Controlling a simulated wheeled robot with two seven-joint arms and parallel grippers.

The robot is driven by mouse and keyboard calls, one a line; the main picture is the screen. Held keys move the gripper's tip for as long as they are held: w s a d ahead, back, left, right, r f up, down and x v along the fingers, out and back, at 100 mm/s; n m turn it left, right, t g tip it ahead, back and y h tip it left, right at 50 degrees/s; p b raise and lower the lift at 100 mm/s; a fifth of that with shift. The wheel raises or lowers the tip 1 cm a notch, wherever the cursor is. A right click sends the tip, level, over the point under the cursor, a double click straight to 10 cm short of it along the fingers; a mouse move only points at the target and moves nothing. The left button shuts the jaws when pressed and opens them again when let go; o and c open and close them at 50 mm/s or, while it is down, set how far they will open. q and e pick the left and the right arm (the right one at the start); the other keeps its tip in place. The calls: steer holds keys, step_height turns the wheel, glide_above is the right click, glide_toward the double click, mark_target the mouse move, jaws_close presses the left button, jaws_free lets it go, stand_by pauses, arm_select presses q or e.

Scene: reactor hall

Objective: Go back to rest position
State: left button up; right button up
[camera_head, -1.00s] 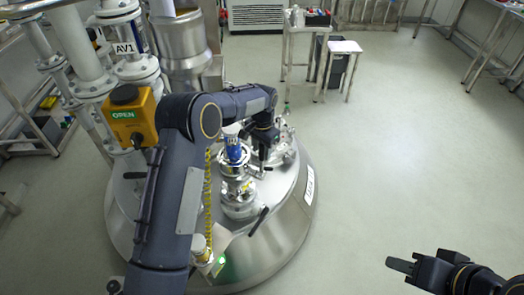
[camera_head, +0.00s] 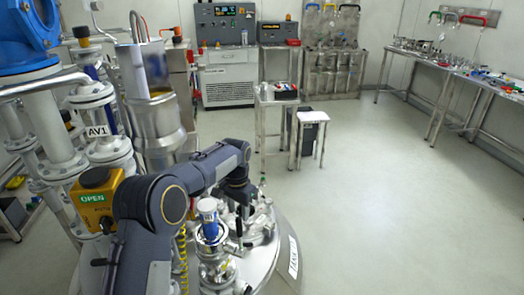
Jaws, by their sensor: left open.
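My left arm comes in from the lower left, bends at the elbow and reaches over the top of the steel reactor vessel (camera_head: 266,268). My left gripper (camera_head: 241,212) points down among the fittings on the vessel lid. It is open, and its fingertips are small and partly lost against the fittings. A blue-capped fitting (camera_head: 208,212) stands just left of it. I cannot tell whether the fingers touch anything. My right gripper is out of view.
An orange box marked OPEN (camera_head: 97,192) and the AV1 pipework (camera_head: 105,140) stand close left of my arm. A steel table (camera_head: 277,98) and white-topped stool (camera_head: 313,115) stand behind. Benches (camera_head: 465,75) line the right wall. The floor (camera_head: 400,200) at right is clear.

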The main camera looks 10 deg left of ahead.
arm_select(q)
steer(key=s+a+r+n+t+h, duration=0.15)
steer(key=s+a+r, duration=0.25)
steer(key=s+r, duration=0.45)
steer(key=s+a+r+n+t+h, duration=0.1)
steer(key=s+a+r+n, duration=0.3)
steer(key=s, duration=0.7)
steer(key=s+d+f+n+t, duration=0.1)
steer(key=s, duration=0.8)
steer(key=s+f+n+t+h, duration=0.1)
steer(key=s+f+t, duration=0.1)
steer(key=s, duration=0.8)
steer(key=shift+d, duration=0.35)
steer(key=shift+o, duration=0.2)
